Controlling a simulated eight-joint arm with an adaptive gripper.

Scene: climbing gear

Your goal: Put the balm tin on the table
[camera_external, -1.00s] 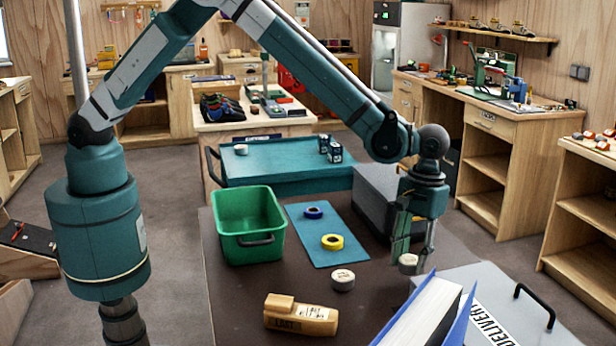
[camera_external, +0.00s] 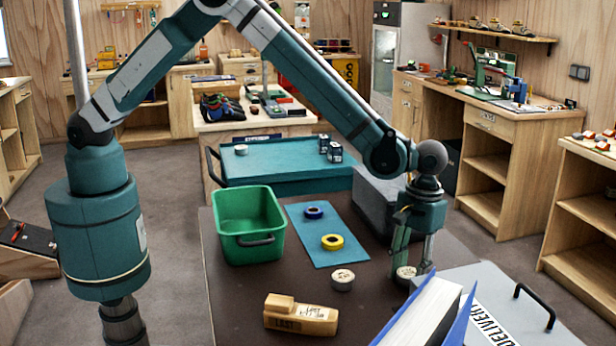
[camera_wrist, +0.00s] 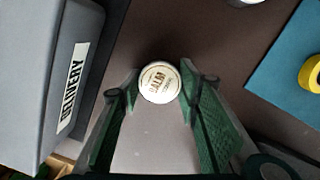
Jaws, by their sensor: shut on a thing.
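The balm tin (camera_external: 405,273) is a small round tin with a pale lid. In the wrist view its lid (camera_wrist: 159,84) faces up and reads BALM. My gripper (camera_external: 410,266) points down with its fingers on both sides of the tin, shut on it. The fingertips also show in the wrist view (camera_wrist: 160,92). The tin is upright, at or just above the dark brown table (camera_external: 240,292); I cannot tell whether it touches. The binder and the gripper hide part of the area around it.
A similar pale tin (camera_external: 342,280) stands to the left. A blue binder (camera_external: 430,315) and a grey delivery box (camera_external: 500,285) stand close at right.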

